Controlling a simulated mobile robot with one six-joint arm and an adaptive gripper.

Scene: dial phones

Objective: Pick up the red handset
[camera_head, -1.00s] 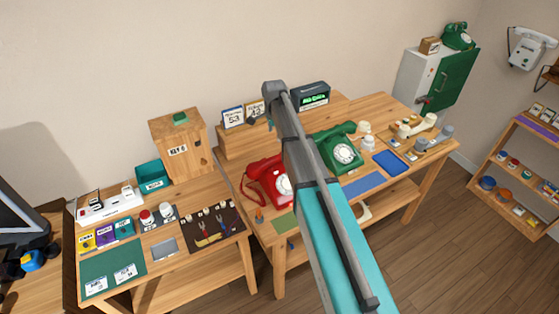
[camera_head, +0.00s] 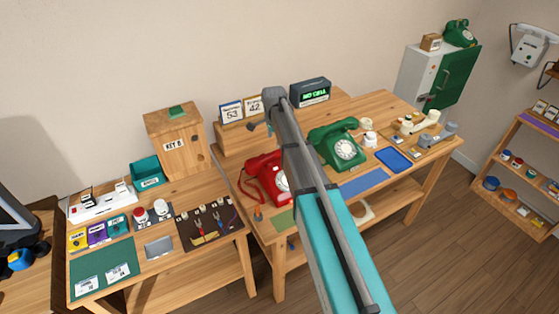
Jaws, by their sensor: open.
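The red dial phone (camera_head: 270,188) stands on the right-hand wooden table, with its red handset (camera_head: 260,162) resting across the top. A red cord hangs at its left side. My arm crosses in front and hides the right part of the phone and handset. My gripper (camera_head: 261,127) shows only in small part, left of the arm's upper end. In the picture it lies above the red phone, apart from the handset, and looks open and empty. A green dial phone (camera_head: 337,147) stands to the right of my arm.
Number cards (camera_head: 231,112) and a digital display (camera_head: 311,92) stand on a raised shelf behind the phones. A blue mat (camera_head: 364,184) and blue tray (camera_head: 394,159) lie right.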

